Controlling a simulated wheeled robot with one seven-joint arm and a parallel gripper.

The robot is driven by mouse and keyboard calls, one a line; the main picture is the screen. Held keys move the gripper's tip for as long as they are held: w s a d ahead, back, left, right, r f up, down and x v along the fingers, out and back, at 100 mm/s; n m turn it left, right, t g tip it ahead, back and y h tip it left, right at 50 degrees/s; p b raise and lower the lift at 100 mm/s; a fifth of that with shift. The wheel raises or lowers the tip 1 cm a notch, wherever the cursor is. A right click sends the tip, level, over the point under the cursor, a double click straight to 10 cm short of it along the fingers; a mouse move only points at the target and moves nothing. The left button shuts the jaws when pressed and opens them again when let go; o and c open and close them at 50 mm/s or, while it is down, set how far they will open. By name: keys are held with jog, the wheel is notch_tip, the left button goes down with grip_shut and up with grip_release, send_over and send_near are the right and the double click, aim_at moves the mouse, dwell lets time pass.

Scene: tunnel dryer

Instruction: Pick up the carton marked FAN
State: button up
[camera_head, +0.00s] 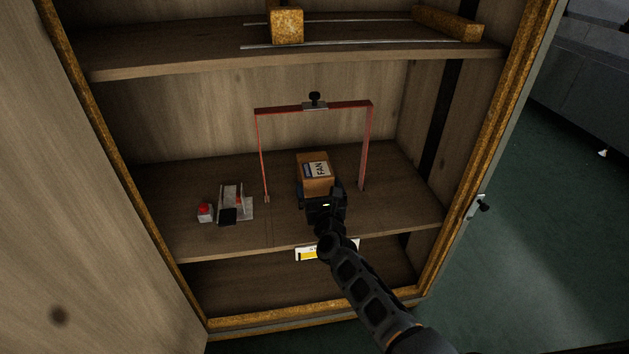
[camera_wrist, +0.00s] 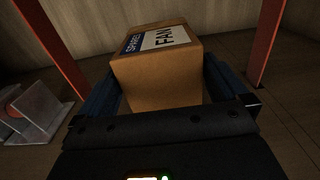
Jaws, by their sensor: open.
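The brown carton marked FAN (camera_head: 313,178) stands on the middle shelf of the wooden cabinet, under a red frame. Its white label lies on top, and the wrist view shows the carton (camera_wrist: 160,80) large and close. My gripper (camera_head: 318,192) reaches in from the front at the carton's near side. In the wrist view my gripper's blue-edged fingers (camera_wrist: 160,90) are open, one on each side of the carton. I cannot tell whether either finger touches it. The fingers and palm hide the lower near part of the carton.
The red frame (camera_head: 312,107) spans over the carton, with a post on each side and a black knob on top. Left of it stand a grey metal bracket (camera_head: 238,203) and a small red-topped block (camera_head: 205,212). An upper shelf (camera_head: 180,52) hangs above.

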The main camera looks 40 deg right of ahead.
jog(key=shift+c, duration=0.3)
jog(key=c, duration=1.2)
jog(key=shift+r, duration=0.15)
jog(key=shift+c, duration=0.2)
